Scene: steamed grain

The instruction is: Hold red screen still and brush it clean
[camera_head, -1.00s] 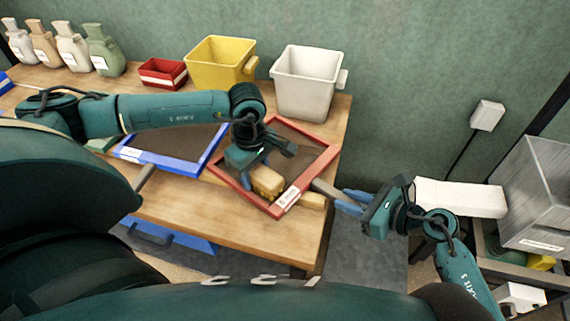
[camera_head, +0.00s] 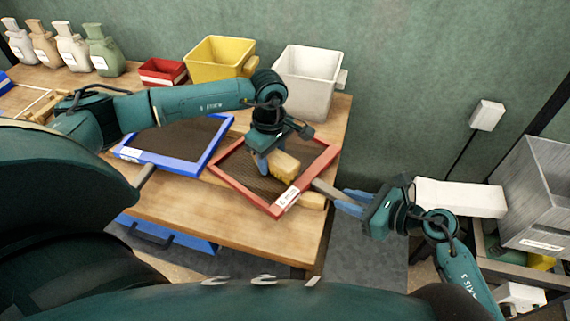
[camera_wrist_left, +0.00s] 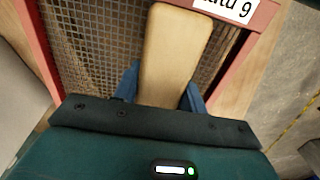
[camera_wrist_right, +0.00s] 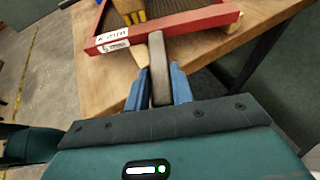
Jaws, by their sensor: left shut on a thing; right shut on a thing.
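The red screen (camera_head: 238,190) lies on the wooden table near its right front corner, a red frame around dark mesh with a white label. My left gripper (camera_head: 271,165) is shut on the wooden brush (camera_head: 285,166), over the mesh inside the frame. In the left wrist view the brush's wooden back (camera_wrist_left: 168,50) sits between the blue fingers. My right gripper (camera_head: 345,199) is shut on the grey handle (camera_head: 326,189) at the screen's front right side. The right wrist view shows this handle (camera_wrist_right: 158,65) between the fingers. The brush's contact with the mesh is hard to judge.
A blue-framed screen (camera_head: 160,162) lies left of the red one. A white bin (camera_head: 306,85), a yellow bin (camera_head: 217,62) and a small red box (camera_head: 162,74) stand along the back. Several bottles (camera_head: 104,52) stand at the far left.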

